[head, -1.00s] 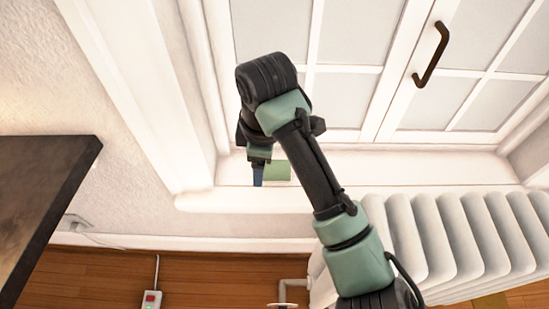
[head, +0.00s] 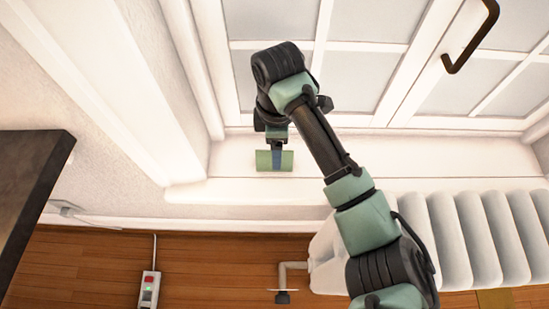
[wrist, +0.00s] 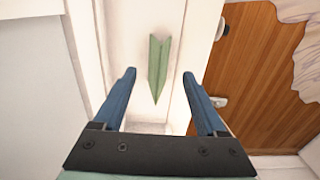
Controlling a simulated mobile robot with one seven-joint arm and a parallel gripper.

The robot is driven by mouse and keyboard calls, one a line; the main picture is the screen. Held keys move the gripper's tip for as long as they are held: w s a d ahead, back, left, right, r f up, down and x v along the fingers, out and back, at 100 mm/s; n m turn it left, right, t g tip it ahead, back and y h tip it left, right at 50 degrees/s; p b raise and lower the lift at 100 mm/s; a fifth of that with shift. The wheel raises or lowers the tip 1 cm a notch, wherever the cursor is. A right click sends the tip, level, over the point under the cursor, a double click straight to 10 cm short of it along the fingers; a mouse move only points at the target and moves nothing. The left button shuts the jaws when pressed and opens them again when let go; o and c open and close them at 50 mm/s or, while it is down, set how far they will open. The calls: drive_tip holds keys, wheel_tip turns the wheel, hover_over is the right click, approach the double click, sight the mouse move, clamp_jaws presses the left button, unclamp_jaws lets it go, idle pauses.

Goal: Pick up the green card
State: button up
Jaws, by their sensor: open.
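The green card (head: 264,160) lies on the white window sill, partly hidden behind my gripper in the head view. In the wrist view the card (wrist: 158,66) looks like a narrow, folded green piece with a pointed near end. My gripper (wrist: 160,74) is open, with one blue finger on each side of the card and clear gaps between. In the head view my gripper (head: 277,160) is over the card. I cannot tell how high the fingertips are above the sill.
The white sill (head: 400,160) is bare to the right of the card. A window (head: 380,60) with a dark handle stands behind it. A white radiator (head: 455,235) is below at the right. A dark tabletop (head: 30,200) juts in at the left. A power strip (head: 150,288) lies on the wooden floor.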

drive_tip(key=f+b, duration=0.1)
drive_tip(key=f, duration=0.1)
drive_tip(key=f+b, duration=0.1)
drive_tip(key=f, duration=0.2)
drive_tip(key=shift+w+a+f, duration=0.1)
drive_tip(key=shift+a+f, duration=0.05)
drive_tip(key=shift+a, duration=0.05)
clamp_jaws()
